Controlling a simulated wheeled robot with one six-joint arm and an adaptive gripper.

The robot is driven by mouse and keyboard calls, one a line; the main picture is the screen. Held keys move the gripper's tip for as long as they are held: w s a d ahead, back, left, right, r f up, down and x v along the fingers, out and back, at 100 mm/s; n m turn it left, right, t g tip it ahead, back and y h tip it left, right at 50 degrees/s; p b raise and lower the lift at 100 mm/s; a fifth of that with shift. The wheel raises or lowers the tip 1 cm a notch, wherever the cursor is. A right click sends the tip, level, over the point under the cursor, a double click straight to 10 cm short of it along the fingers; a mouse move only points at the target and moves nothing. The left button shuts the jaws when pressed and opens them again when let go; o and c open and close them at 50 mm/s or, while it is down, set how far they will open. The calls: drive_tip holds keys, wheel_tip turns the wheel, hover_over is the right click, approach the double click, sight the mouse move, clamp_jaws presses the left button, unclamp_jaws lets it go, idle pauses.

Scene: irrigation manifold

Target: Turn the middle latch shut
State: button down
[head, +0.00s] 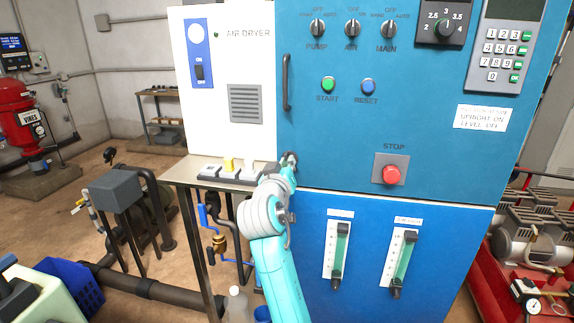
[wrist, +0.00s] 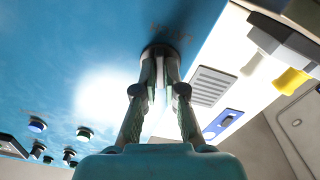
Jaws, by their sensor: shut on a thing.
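My gripper (head: 289,162) is at the left edge of the blue cabinet front, just above the seam over the lower panel. In the wrist view its two fingers (wrist: 160,88) are closed on a small fitting with a dark round base (wrist: 158,50), set on the blue face under faint lettering. This looks like the middle latch. A narrow grey part of it stands between the fingertips. In the head view my gripper and arm hide most of it, so I cannot tell how far it is turned.
A long dark handle (head: 286,83) stands upright above my gripper. A red stop button (head: 391,175) is to the right. Two flow gauges (head: 338,252) are below right.

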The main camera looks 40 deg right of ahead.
drive_tip(key=shift+m, duration=2)
drive_tip(key=c, duration=1.3)
unclamp_jaws()
drive_tip(key=shift+o, duration=0.2)
drive_tip(key=v, duration=1.2)
drive_tip(key=shift+f, duration=0.1)
